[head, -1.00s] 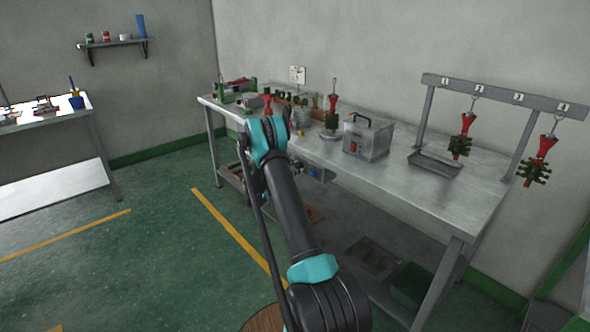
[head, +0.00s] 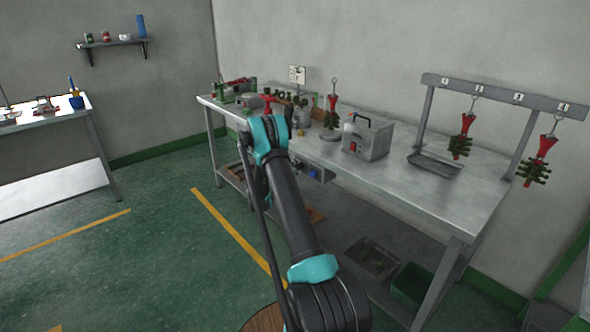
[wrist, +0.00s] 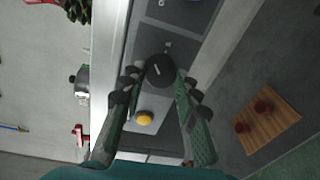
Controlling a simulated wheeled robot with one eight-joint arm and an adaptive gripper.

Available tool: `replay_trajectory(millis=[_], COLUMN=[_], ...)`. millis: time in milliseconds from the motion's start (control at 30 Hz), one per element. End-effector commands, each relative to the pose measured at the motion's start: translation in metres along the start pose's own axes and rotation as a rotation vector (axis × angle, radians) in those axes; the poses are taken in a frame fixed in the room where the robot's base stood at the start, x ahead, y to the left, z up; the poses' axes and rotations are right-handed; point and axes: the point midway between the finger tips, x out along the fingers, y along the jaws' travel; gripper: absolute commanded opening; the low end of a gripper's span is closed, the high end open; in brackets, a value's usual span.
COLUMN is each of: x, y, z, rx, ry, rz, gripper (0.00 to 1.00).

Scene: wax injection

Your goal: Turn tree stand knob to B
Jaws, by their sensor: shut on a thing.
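In the wrist view a round black knob (wrist: 160,71) with a short white mark sits on a dark grey panel (wrist: 150,38). My gripper (wrist: 158,76) is shut on this knob, with one finger at each side. Small pale labels lie around the knob, too small to read. In the head view my arm hides the gripper and the knob; the panel front (head: 312,171) shows under the bench edge. A red and green wax tree (head: 332,112) stands upright on the bench.
A yellow button (wrist: 145,117) sits close to the fingers, and a blue button (head: 314,173) is farther along the panel. A metal box (head: 368,138) and a tray (head: 434,164) stand on the bench (head: 420,205). Two trees hang from a numbered rack (head: 500,95). The floor left is clear.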

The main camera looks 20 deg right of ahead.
Motion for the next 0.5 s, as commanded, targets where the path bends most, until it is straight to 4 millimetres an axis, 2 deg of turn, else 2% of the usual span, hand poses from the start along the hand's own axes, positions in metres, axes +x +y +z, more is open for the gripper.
replay_trajectory(millis=[500], x=[-0.0008], y=[-0.0019], z=[0.0013], rx=[0.46], ry=[0.025], rz=[0.039], gripper=[0.02])
